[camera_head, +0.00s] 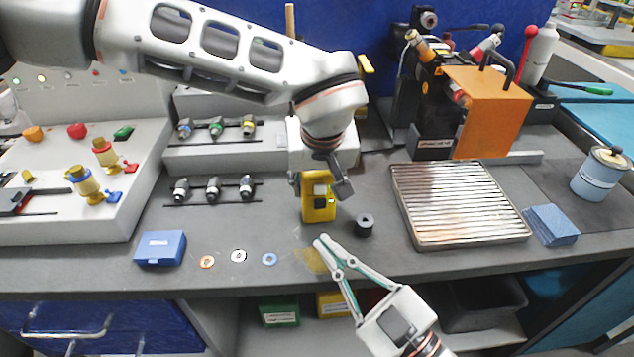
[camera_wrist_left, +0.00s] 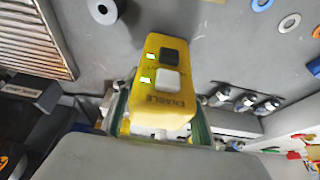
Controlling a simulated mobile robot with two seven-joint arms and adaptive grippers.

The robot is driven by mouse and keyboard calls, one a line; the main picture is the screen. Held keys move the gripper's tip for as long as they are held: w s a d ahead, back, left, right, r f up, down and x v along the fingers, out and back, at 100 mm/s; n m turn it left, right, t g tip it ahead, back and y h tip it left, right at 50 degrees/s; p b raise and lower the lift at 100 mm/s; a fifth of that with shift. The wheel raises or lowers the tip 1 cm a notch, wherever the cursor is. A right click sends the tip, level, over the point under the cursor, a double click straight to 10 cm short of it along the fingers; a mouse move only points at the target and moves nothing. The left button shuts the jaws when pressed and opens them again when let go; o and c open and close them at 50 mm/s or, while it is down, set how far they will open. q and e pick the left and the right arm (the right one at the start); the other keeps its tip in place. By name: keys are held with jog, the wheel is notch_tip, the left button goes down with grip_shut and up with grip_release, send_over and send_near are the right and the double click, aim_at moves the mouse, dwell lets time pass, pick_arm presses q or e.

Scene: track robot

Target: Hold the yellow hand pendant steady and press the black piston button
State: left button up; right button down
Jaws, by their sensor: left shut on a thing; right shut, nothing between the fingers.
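The yellow hand pendant (camera_head: 318,209) is held over the front middle of the grey bench. In the left wrist view, the pendant (camera_wrist_left: 158,103) shows a black button (camera_wrist_left: 169,56), a white button (camera_wrist_left: 167,80) and two lit green indicators. My left gripper (camera_head: 320,186) is shut on the pendant, with one finger on each side of its body. I cannot tell whether the pendant touches the bench. My right gripper (camera_head: 322,241) is shut and empty. Its tips are just below the pendant in the head view, apart from the buttons.
A black ring (camera_head: 364,226) lies right of the pendant. A ribbed metal plate (camera_head: 459,203) and blue block (camera_head: 551,225) are farther right. A blue box (camera_head: 160,248) and small washers (camera_head: 238,256) lie left along the bench front. Connector racks (camera_head: 213,204) stand behind.

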jog(key=shift+s, duration=0.25)
pick_arm(q)
jog(key=o, duration=1.5)
jog(key=shift+o, duration=0.2)
